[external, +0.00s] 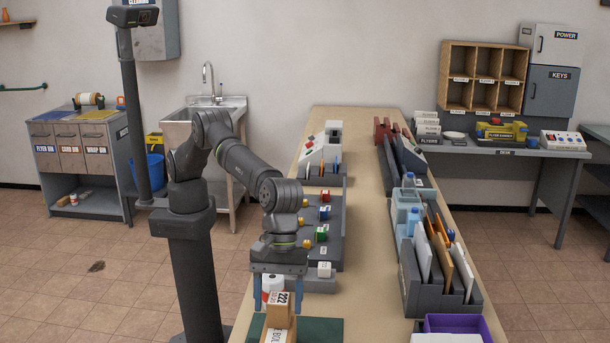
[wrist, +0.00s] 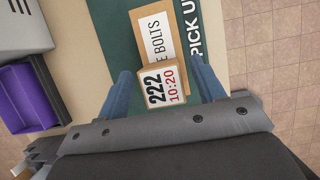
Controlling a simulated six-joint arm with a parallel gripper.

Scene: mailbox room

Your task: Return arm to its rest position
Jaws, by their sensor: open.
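My gripper (external: 278,300) is low over the near end of the long table, with its blue fingers apart. In the wrist view the fingers (wrist: 163,88) stand on either side of a small block (wrist: 157,72) marked "222 10:20"; a gap shows beside it, and I cannot tell whether either finger touches it. The block is at the end of a brown box (wrist: 183,35) labelled "E BOLTS", on a green mat (wrist: 104,25) lettered "PICK U". My arm reaches forward and down from its column.
A purple bin (external: 460,326) stands right of the mat. A grey rack of envelopes and bottles (external: 470,303) lines the table's right side. A grey panel with coloured knobs (external: 328,240) lies along the left, close to my wrist. A bare strip of table (external: 365,240) runs between them.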

